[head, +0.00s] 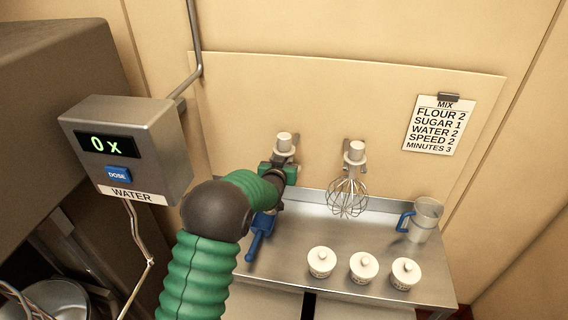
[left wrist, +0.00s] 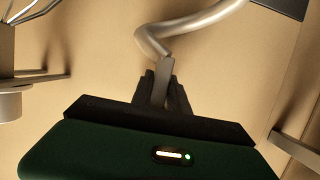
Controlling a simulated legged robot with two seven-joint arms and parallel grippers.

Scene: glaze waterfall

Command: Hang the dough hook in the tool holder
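The dough hook's curved grey metal (left wrist: 185,30) shows in the left wrist view. My left gripper (left wrist: 162,92) is shut on its straight part. In the head view my left gripper (head: 284,172) is at the wall, just below a white round hub (head: 284,140) at the left tool holder. The hub looks like the dough hook's top. The gripper hides most of the hook and holder, so I cannot tell whether the hub is seated. The whisk (head: 347,197) hangs to the right, its hub in its own wall holder (head: 362,159). My right gripper is not in view.
A steel counter (head: 390,270) holds several white lidded jars (head: 363,268), a clear jug (head: 424,220) with a blue handle, and a blue tool (head: 260,238) beside my arm. The water box (head: 130,150) reads 0x at left. A recipe card (head: 438,125) is on the wall.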

